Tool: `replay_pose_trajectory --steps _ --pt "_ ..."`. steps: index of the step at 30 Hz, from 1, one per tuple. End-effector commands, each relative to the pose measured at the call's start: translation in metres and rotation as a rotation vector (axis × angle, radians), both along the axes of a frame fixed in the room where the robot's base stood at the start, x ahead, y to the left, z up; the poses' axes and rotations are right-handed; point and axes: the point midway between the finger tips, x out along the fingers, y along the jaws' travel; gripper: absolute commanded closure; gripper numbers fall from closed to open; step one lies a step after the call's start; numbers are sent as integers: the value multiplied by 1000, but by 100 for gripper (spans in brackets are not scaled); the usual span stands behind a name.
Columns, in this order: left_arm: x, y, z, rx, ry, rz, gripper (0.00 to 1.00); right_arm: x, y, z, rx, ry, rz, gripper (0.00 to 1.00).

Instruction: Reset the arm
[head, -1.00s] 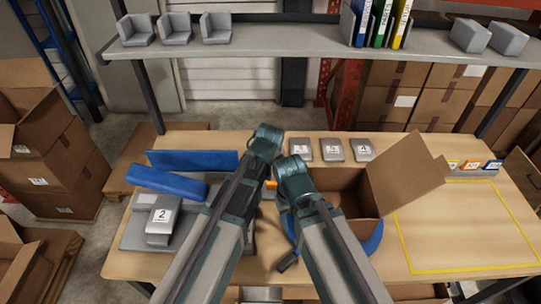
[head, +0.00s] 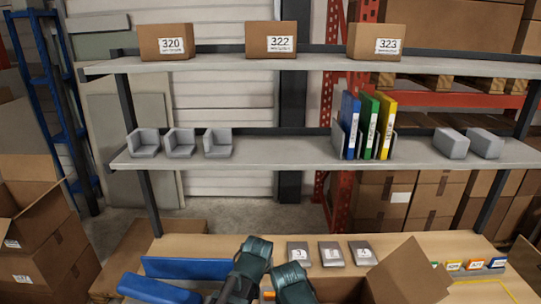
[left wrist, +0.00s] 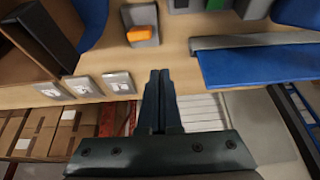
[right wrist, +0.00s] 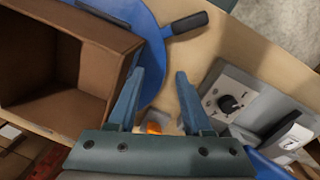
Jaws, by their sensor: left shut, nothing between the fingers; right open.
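The task names only the arm. My left gripper (head: 245,272) shows in the head view over the table's middle, its tips hard to see.
An open cardboard box (right wrist: 65,75) stands beside the right gripper. Three grey labelled blocks (head: 331,252) line the table's back. A blue panel (head: 190,268) lies left. A grey unit with a black knob (right wrist: 240,100) is right in the right wrist view. Shelves (head: 270,153) rise behind.

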Motion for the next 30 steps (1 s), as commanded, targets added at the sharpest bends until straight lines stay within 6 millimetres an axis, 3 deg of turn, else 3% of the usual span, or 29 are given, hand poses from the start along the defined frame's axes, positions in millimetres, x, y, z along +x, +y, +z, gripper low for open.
replay_pose_trajectory --steps 1,6,18,21,30 --pt "-12 20 -3 6 33 11 100 0 0 0 0 0 0 50" --pt "-46 68 -11 16 152 17 100 0 0 0 0 0 0 50" --pt "-109 128 -19 -11 334 3 100 0 0 0 0 0 0 50" --pt "-120 134 -20 -18 366 -8 100 0 0 -1 0 0 0 50" --pt "-134 93 -31 35 401 -109 100 0 0 -11 0 0 0 50"
